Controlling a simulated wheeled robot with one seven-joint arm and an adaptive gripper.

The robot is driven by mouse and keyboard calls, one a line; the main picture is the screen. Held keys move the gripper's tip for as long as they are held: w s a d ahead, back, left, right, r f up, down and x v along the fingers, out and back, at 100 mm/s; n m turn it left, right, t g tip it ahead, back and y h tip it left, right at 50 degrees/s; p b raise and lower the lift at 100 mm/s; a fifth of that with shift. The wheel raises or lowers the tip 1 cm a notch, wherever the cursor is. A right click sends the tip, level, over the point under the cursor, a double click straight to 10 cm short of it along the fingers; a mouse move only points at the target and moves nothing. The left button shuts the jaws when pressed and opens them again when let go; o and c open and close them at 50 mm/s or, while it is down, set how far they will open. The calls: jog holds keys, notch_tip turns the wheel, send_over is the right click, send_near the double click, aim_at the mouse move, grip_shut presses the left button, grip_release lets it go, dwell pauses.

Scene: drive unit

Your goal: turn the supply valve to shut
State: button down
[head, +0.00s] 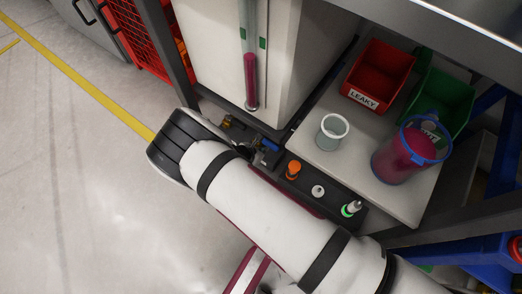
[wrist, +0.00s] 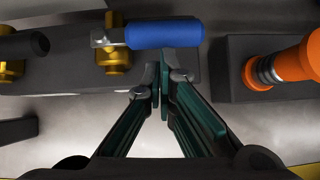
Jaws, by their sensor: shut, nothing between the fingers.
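A valve with a blue lever (wrist: 165,33) and a brass body (wrist: 115,55) sits on a dark block in the wrist view. Its lever points right from the brass stem, sideways across the picture. The blue lever also shows small in the head view (head: 270,145). A second brass valve with a black lever (wrist: 25,45) stands to its left. No label tells which is the supply valve. My gripper (wrist: 161,78) is shut and empty, with its fingertips just below the blue lever in the picture; I cannot tell whether they touch it. My arm hides much of this area in the head view.
An orange fitting (wrist: 290,70) stands on a dark block to the right; a white-topped fitting (head: 318,190) is beside it. A grey cup (head: 331,131), a pink-filled jug (head: 403,153), a red bin marked LEAKY (head: 366,99) and a green bin (head: 442,97) occupy the shelf. The left floor is clear.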

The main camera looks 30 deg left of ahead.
jog(key=shift+w+d+r+n+p, duration=0.15)
jog(key=shift+w+n+p, duration=0.25)
jog(key=shift+p, duration=0.7)
jog(key=shift+w+d+y, duration=0.1)
jog(key=shift+w+y, duration=0.05)
jog(key=shift+y, duration=0.15)
jog(key=shift+w, duration=0.15)
